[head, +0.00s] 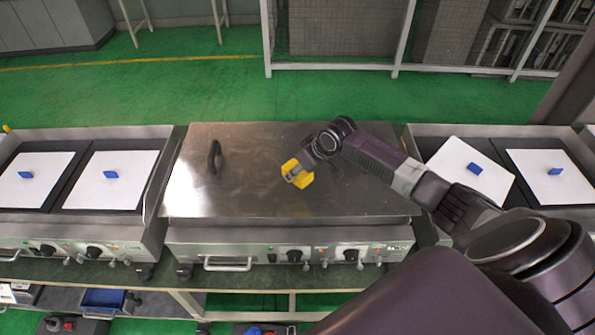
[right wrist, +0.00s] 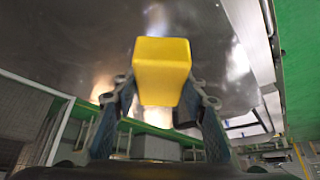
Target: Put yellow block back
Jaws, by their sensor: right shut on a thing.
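The yellow block (head: 297,172) is held in my right gripper (head: 308,163), above the steel lid of the middle heating unit. In the right wrist view the yellow block (right wrist: 162,70) sits between the two fingers of the right gripper (right wrist: 160,100), which are shut on its sides. The steel lid (head: 250,150) is closed and has a black handle (head: 214,157) at its left. I cannot tell how far the block is above the lid. My left gripper is not in view.
Heating units stand on both sides, carrying white sheets (head: 95,185) with blue blocks (head: 110,174) on them. At right, one white sheet (head: 455,160) lies tilted. A bit of yellow (head: 6,128) shows at the far left edge. Knobs and a front handle (head: 228,265) line the middle unit.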

